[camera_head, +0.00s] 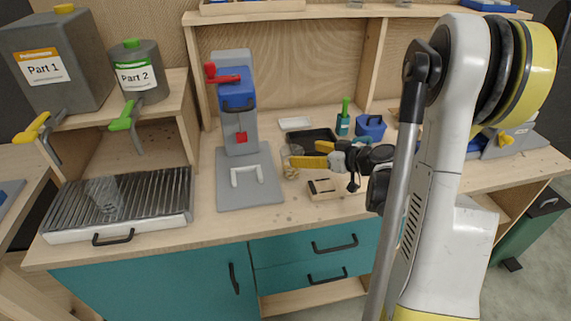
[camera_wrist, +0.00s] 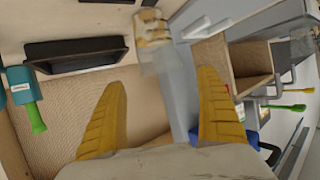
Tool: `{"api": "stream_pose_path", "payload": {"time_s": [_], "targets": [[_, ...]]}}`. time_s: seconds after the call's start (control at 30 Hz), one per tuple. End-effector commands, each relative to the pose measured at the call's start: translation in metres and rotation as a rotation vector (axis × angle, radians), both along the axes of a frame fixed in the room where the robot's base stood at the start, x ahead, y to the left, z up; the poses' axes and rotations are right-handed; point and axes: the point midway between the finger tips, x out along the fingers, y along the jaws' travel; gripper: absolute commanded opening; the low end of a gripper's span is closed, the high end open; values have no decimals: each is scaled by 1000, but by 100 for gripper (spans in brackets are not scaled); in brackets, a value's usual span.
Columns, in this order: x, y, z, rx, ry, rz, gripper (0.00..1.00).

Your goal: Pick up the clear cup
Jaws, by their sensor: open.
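The clear cup (camera_head: 287,158) stands on the workbench just left of my gripper's fingertips in the head view. It is see-through and faint, and beige pieces show at its lower part. In the wrist view the cup (camera_wrist: 155,58) is near the top middle, beyond the gap between the fingers. My gripper (camera_head: 305,154) has yellow fingers pointing left toward the cup. In the wrist view my gripper (camera_wrist: 160,80) is open with nothing held between the fingers. I cannot tell whether a finger touches the cup.
A grey press (camera_head: 240,130) with a red handle stands left of the cup. A wooden block (camera_head: 325,188) lies in front of my gripper. A black tray (camera_head: 312,137), a green-handled tool (camera_head: 344,118) and a blue container (camera_head: 371,127) are behind. A ribbed metal tray (camera_head: 120,200) is at left.

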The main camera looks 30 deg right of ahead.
Motion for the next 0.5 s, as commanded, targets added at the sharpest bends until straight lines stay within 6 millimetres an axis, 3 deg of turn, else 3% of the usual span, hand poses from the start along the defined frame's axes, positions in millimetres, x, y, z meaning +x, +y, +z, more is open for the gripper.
{"api": "stream_pose_path", "payload": {"time_s": [0.27, 0.5], "targets": [[18, 8, -11, 1, 0, 1, 85], [48, 20, -30, 0, 2, 2, 85]]}}
